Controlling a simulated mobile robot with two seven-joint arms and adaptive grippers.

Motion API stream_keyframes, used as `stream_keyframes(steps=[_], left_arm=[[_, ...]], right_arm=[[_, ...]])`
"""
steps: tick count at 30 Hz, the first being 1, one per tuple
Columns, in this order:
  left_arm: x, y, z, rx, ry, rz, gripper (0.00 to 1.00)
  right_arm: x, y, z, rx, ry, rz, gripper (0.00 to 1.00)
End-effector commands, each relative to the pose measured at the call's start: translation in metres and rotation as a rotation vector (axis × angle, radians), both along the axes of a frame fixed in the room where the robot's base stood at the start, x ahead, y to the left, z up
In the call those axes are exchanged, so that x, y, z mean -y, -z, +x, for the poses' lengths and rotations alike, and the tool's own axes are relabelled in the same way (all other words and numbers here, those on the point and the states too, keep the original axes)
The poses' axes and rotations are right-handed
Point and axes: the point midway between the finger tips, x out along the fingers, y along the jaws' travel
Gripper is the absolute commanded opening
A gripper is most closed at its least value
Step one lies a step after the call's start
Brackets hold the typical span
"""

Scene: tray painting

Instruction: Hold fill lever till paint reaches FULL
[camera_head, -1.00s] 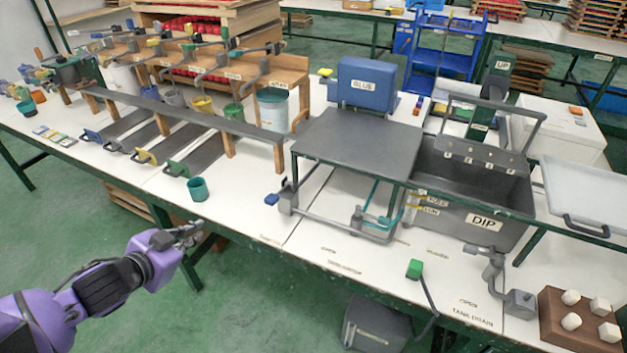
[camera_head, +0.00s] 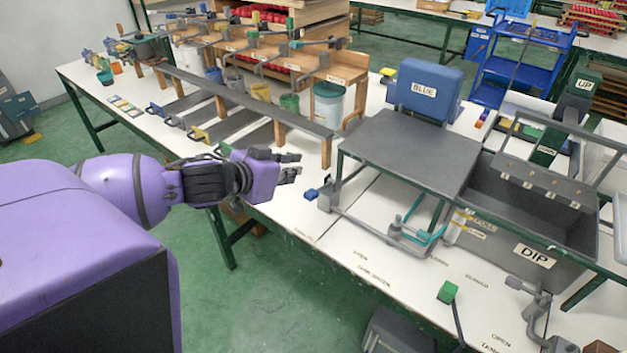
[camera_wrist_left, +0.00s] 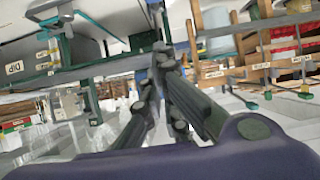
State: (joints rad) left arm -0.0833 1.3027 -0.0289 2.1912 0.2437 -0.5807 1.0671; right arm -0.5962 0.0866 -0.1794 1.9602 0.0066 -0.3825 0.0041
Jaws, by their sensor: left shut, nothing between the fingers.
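The grey dip tank (camera_head: 520,255) with a DIP label stands at the right; a yellow FULL mark (camera_head: 484,222) shows on its front. The blue tank (camera_head: 425,87), labelled BLUE, stands behind a dark grey plate. A lever with a blue handle (camera_head: 311,194) sits on the grey pipe at the stand's left front corner; I cannot read whether it is the fill lever. My left gripper (camera_head: 291,166) is shut and empty, just left of and above this handle, apart from it. Its shut fingers show in the left wrist view (camera_wrist_left: 162,62). The paint level is hidden. My right gripper is out of view.
The dark grey plate (camera_head: 405,150) overhangs the pipes. A green-handled lever (camera_head: 447,291) stands at the table's front edge. A wooden rack (camera_head: 325,150) with paint pots and several levers is behind my gripper. Bare white table (camera_head: 370,215) lies between the pipes.

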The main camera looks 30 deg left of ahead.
Motion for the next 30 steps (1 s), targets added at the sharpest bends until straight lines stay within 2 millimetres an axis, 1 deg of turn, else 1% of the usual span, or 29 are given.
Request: stream_keyframes(steps=[4, 7, 13, 19, 21, 24, 27, 30], left_arm=[[0.001, 0.010, 0.013, -0.003, 0.000, 0.000, 0.00], [0.002, 0.018, 0.027, -0.003, -0.001, 0.001, 0.00], [0.004, 0.034, 0.058, -0.002, 0.000, 0.002, 0.00], [0.007, 0.048, 0.087, -0.001, 0.000, 0.001, 0.00], [0.006, 0.062, 0.082, -0.006, -0.001, 0.000, 0.00], [0.006, 0.073, 0.079, -0.003, -0.001, 0.000, 0.00], [0.005, 0.081, 0.077, -0.002, -0.001, 0.001, 0.00], [0.006, 0.085, 0.076, -0.001, 0.000, 0.001, 0.00]], right_arm=[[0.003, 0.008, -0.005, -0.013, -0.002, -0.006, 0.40], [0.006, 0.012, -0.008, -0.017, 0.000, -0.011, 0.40], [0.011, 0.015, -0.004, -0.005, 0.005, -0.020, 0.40], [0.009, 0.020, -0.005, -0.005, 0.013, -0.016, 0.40], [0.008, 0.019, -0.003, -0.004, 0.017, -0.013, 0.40], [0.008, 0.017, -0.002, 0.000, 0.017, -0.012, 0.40], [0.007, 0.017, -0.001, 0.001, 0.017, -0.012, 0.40], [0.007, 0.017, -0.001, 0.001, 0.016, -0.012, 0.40]])
